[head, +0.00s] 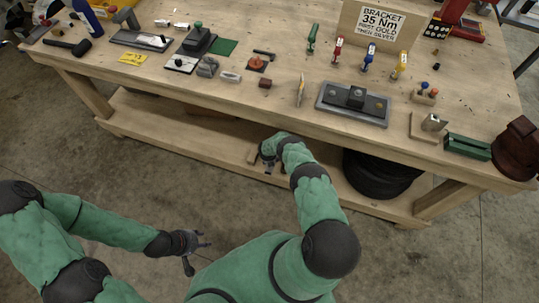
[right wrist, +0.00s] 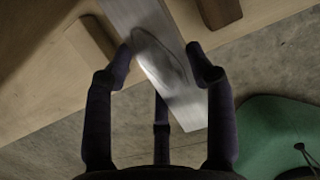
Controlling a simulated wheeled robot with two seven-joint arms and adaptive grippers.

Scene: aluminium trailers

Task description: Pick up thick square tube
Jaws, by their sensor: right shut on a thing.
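A silver metal bar with flat sides, seemingly the square tube (right wrist: 183,105), runs diagonally through the right wrist view. My right gripper (right wrist: 163,58) is shut on it, with one finger on each side and a third finger below. In the head view my right gripper (head: 268,163) is at the front of the lower shelf, partly hidden by its own wrist; the bar cannot be made out there. My left gripper (head: 191,250) hangs low over the floor, away from the bench, with its fingers spread and nothing in them.
The lower shelf (head: 200,134) carries a small wooden block (head: 252,156) beside my right gripper and black tyres (head: 378,178) to the right. The bench top (head: 220,103) above holds many tools, fixtures and a bracket sign (head: 382,25). The concrete floor in front is clear.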

